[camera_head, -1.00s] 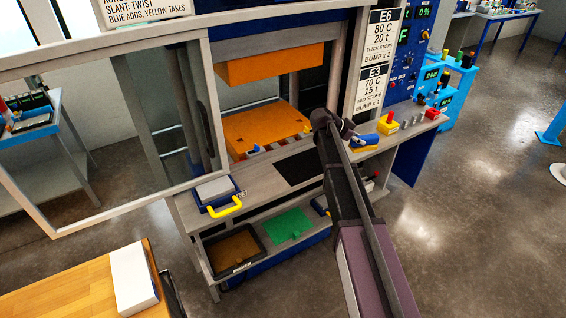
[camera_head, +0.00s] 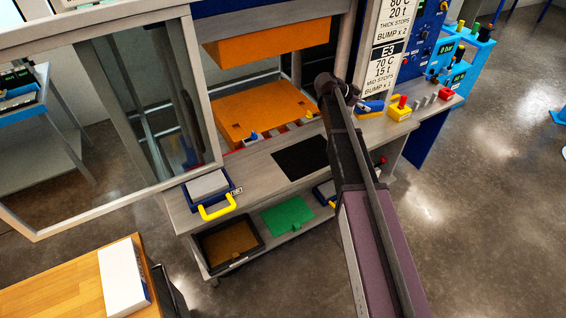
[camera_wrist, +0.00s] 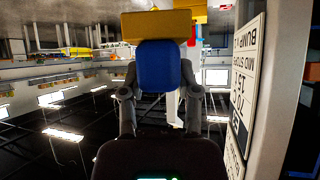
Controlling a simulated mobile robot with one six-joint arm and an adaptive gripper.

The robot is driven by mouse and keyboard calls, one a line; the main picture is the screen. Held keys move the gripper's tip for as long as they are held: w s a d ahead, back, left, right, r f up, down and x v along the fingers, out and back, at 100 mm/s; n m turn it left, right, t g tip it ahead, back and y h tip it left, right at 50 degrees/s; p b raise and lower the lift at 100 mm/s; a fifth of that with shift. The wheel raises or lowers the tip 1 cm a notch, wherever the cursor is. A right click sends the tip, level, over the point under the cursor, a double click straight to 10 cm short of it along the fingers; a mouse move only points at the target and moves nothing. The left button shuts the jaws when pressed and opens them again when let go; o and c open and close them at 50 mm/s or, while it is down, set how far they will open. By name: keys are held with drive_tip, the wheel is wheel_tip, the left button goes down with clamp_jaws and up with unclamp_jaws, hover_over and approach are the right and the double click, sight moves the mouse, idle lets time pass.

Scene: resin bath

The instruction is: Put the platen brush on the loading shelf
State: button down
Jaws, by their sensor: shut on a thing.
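The platen brush has a blue handle and a yellow head. In the wrist view, its blue handle (camera_wrist: 159,66) stands between the two fingers of my gripper (camera_wrist: 159,92), and the yellow head lies across the far end. In the head view, the brush (camera_head: 373,106) shows small beside the dark end of my arm, held near the right end of the press front. My gripper (camera_head: 354,98) is shut on the handle; its fingers are barely readable there. The grey loading shelf (camera_head: 250,168) runs along the press front, with a black mat (camera_head: 301,158) on it.
A blue-framed block with a yellow handle (camera_head: 216,208) sits at the shelf's left end. A yellow box with a red knob (camera_head: 400,109) stands at the right. Orange platens (camera_head: 265,110) lie behind. Bare shelf lies left of the mat. A lower shelf holds a green plate (camera_head: 287,215).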

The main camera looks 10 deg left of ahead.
drive_tip(key=shift+s, duration=0.1)
drive_tip(key=s+a+f+n+t+b, duration=0.1)
drive_tip(key=s+a+f+b, duration=0.1)
drive_tip(key=s, duration=0.8)
drive_tip(key=s+a+f+n+t+y+b, duration=0.1)
drive_tip(key=s+a+f+n+b, duration=0.1)
drive_tip(key=s, duration=0.8)
drive_tip(key=shift+s+a+f+t, duration=0.15)
drive_tip(key=shift+a+t, duration=0.25)
drive_tip(key=shift+a, duration=0.4)
drive_tip(key=w, duration=0.5)
drive_tip(key=w+d+f+b, duration=0.1)
drive_tip(key=w, duration=0.3)
drive_tip(key=w+d, duration=0.1)
drive_tip(key=w, duration=0.4)
drive_tip(key=shift+w+f+b, duration=0.2)
drive_tip(key=shift+w+b, duration=0.1)
drive_tip(key=shift+b, duration=0.05)
drive_tip(key=shift+w, duration=0.55)
drive_tip(key=shift+w+f+b, duration=0.15)
drive_tip(key=shift+f+b, duration=0.2)
drive_tip(key=shift+b, duration=0.05)
wheel_tip(320, 180, down, 3)
drive_tip(key=b, duration=0.3)
